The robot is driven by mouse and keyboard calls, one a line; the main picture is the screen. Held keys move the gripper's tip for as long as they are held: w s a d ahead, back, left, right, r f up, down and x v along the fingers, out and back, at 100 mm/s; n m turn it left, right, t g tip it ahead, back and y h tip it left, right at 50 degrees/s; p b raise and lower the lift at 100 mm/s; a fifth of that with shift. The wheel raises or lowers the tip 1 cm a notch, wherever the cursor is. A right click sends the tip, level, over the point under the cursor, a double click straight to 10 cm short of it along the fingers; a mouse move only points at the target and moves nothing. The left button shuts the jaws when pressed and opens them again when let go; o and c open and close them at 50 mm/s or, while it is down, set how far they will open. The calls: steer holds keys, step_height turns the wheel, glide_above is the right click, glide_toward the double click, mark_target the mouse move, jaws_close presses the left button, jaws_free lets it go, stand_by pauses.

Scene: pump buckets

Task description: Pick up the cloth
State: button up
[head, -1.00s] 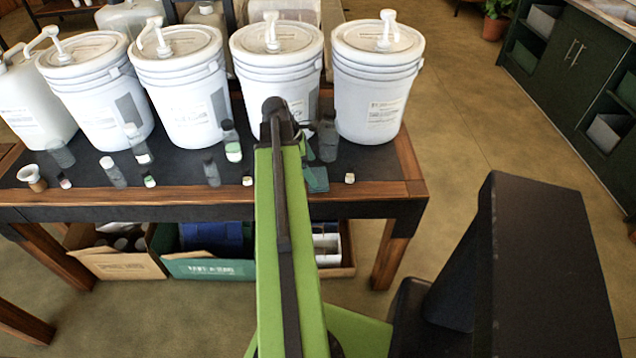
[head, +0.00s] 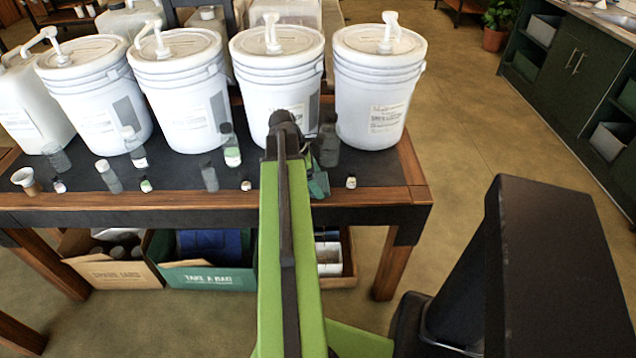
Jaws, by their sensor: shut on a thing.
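The dark green cloth (head: 319,184) shows just right of my green arm, near the front edge of the bench. It looks bunched, and its left part is hidden behind the arm. My gripper (head: 310,165) is mostly hidden behind the end of my arm. It is shut on the cloth at the cloth's upper side. I cannot tell whether the cloth's lower edge is clear of the bench top.
The dark-topped wooden bench (head: 400,195) carries several white pump buckets (head: 375,95) behind the gripper. Small bottles and a white-capped jar (head: 351,182) are nearby. Boxes (head: 207,277) sit underneath.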

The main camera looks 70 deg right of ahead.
mark_target(319, 183)
steer(key=r+p, duration=0.5)
steer(key=shift+s+r, duration=0.25)
steer(key=shift+s, duration=0.15)
steer(key=s+r+p, duration=0.5)
steer(key=s+p, duration=0.1)
steer(key=s, duration=0.4)
steer(key=shift+s+d+r, duration=0.25)
steer(key=shift+s+d, duration=0.1)
steer(key=shift+s, duration=0.05)
steer(key=o, duration=0.7)
steer(key=c, duration=0.5)
steer(key=shift+c, duration=0.2)
